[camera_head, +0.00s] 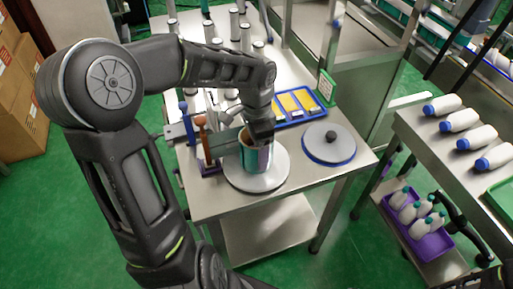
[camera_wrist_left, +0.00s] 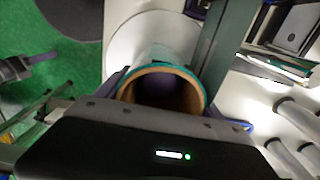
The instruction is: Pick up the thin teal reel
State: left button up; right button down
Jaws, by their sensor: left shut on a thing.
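The teal reel (camera_head: 257,158) stands upright over the white round plate (camera_head: 236,184) on the metal table. In the left wrist view the reel (camera_wrist_left: 148,69) shows a teal rim and an open brown core. My left gripper (camera_head: 261,132) reaches it from above and is shut on its upper part. The gripper body hides the near side of the reel in the wrist view. I cannot tell whether the reel's base touches the plate. My right gripper is not in view.
A grey disc with a blue rim and dark knob (camera_head: 328,143) lies right of the plate. A blue tray with yellow pieces (camera_head: 297,104) is behind. An orange-topped post (camera_head: 200,122) stands close left of the reel. White bottles (camera_head: 469,138) line the right-hand table.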

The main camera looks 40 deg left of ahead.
pick_arm(q)
jog(key=shift+r, duration=0.1)
notch_tip(320, 180, up, 10)
dwell(0.6)
dwell(0.5)
